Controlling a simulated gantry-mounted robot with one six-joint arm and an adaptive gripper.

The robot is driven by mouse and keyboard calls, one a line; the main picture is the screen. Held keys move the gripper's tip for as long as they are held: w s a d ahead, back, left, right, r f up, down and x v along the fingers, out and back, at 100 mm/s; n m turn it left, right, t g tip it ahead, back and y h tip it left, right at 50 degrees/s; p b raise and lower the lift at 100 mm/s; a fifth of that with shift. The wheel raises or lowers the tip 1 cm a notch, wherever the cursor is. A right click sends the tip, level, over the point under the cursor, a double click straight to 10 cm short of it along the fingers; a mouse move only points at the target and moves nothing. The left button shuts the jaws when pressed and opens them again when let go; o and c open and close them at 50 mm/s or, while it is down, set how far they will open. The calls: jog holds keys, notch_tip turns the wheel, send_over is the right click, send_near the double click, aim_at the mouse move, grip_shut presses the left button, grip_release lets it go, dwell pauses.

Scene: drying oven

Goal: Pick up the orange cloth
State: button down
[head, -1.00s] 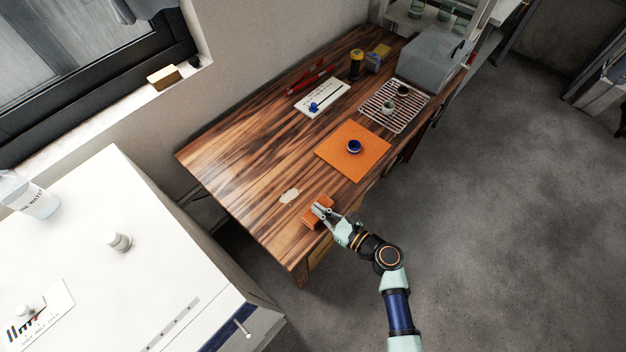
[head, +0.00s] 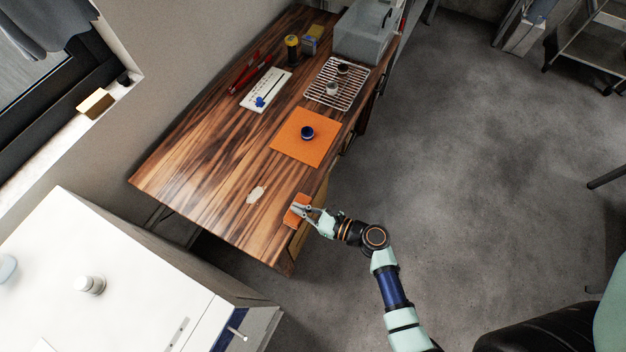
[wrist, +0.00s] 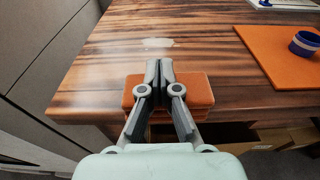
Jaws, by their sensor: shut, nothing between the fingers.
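The orange cloth (head: 291,217) is a small folded block lying near the front edge of the wooden desk, by its near corner. In the wrist view the cloth (wrist: 198,91) shows on both sides of my fingers. My gripper (head: 297,208) is over the cloth, with its two fingers together and nothing between them. In the wrist view my gripper (wrist: 159,64) points across the cloth and covers its middle. I cannot tell whether the fingertips touch it.
A flat orange mat (head: 287,146) with a blue-rimmed pot (head: 307,132) on it lies farther along the desk. A pale patch (head: 256,194) marks the wood beside the cloth. A wire rack (head: 350,92) stands beyond the mat. A white cabinet (head: 95,250) is at left.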

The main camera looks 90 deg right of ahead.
jog(key=shift+a+r+p, duration=0.15)
jog(key=shift+r+p, duration=0.25)
jog(key=shift+p, duration=0.2)
jog(key=f+p+v, duration=0.1)
jog(key=f+v, duration=0.1)
jog(key=v, duration=1)
jog(key=shift+s+p, duration=0.2)
jog(key=shift+p, duration=0.15)
jog(key=shift+c, duration=1.4)
grip_release()
jog(key=shift+f, duration=0.1)
